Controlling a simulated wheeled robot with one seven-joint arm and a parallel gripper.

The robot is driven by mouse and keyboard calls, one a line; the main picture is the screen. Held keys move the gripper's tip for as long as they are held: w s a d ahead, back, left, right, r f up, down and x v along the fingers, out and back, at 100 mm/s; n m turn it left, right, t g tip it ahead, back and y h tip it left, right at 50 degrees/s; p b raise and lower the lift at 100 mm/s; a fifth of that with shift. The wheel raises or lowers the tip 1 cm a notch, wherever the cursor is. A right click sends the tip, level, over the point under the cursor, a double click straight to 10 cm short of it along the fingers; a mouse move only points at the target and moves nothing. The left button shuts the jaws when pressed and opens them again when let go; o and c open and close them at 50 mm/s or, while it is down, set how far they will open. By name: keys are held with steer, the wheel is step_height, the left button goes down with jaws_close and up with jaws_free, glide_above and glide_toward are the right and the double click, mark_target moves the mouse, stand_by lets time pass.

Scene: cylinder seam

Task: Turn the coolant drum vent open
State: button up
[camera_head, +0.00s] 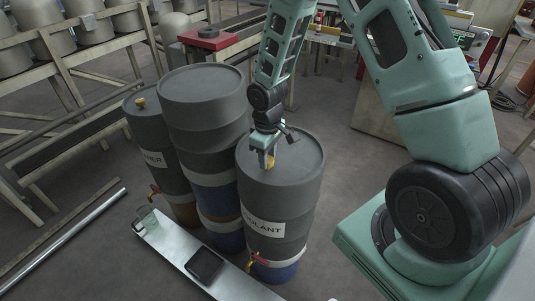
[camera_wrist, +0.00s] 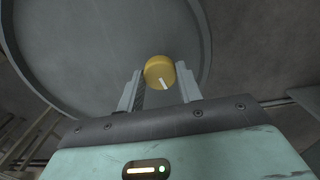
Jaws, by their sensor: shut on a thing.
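The coolant drum (camera_head: 285,195) is a grey drum with a white label and a blue band low down, standing right of the other drums. Its vent is a small yellow knob on the lid; it shows in the head view (camera_head: 270,163) and in the wrist view (camera_wrist: 160,72). A white mark on the knob points down and slightly right in the wrist view. My gripper (camera_head: 267,160) reaches down to the lid, its fingers (camera_wrist: 160,88) on either side of the knob and shut on it. The fingers partly hide the knob in the head view.
Another grey drum with its own yellow knob (camera_head: 140,102) and a taller drum stack (camera_head: 203,110) stand close on the left. A low metal bench (camera_head: 225,272) with a black tray (camera_head: 204,265) and a glass (camera_head: 147,218) runs in front.

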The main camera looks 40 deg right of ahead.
steer(key=shift+n+p, duration=0.3)
steer(key=shift+n, duration=1)
steer(key=o, duration=1)
steer(key=shift+r, duration=0.1)
step_height(320, 180, up, 17)
steer(key=shift+r, duration=0.15)
